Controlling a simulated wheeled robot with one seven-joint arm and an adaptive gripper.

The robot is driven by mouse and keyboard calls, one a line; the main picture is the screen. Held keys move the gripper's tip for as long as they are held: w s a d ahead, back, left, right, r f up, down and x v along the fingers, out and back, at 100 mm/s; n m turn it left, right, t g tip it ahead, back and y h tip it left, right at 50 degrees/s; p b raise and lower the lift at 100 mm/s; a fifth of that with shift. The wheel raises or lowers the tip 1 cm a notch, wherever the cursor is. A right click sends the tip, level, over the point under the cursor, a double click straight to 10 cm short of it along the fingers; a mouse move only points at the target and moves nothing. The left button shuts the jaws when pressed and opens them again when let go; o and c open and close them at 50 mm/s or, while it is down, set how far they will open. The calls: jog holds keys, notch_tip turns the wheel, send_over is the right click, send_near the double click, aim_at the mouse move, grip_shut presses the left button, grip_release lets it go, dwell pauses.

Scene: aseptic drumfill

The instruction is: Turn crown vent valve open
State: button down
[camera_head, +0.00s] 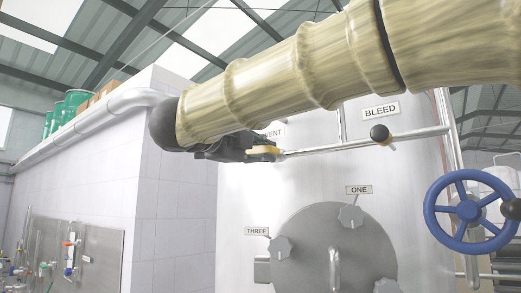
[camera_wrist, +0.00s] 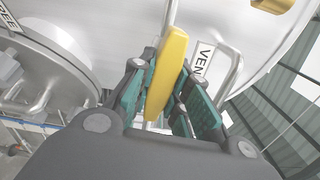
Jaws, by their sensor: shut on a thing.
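The crown vent valve has a yellow lever handle (camera_wrist: 167,72), which runs between my gripper's fingers in the wrist view. My gripper (camera_wrist: 162,95) is shut on this yellow handle, with green pads on both sides of it. A white VENT label (camera_wrist: 203,62) is just right of the handle. My arm partly covers the VENT label (camera_head: 273,133). The valve body is mostly hidden by the gripper.
A BLEED label (camera_head: 380,111) and a black knob (camera_head: 380,134) are right of the handle. Below is a round plate (camera_head: 335,235) with grey knobs labelled ONE and THREE. A blue handwheel (camera_head: 467,211) stands at right. A white tiled wall (camera_head: 180,195) is at left.

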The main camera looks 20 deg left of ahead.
jog(key=shift+n, duration=0.6)
jog(key=c, duration=1.4)
grip_release()
jog(key=shift+o, duration=0.2)
jog(key=v, duration=1.2)
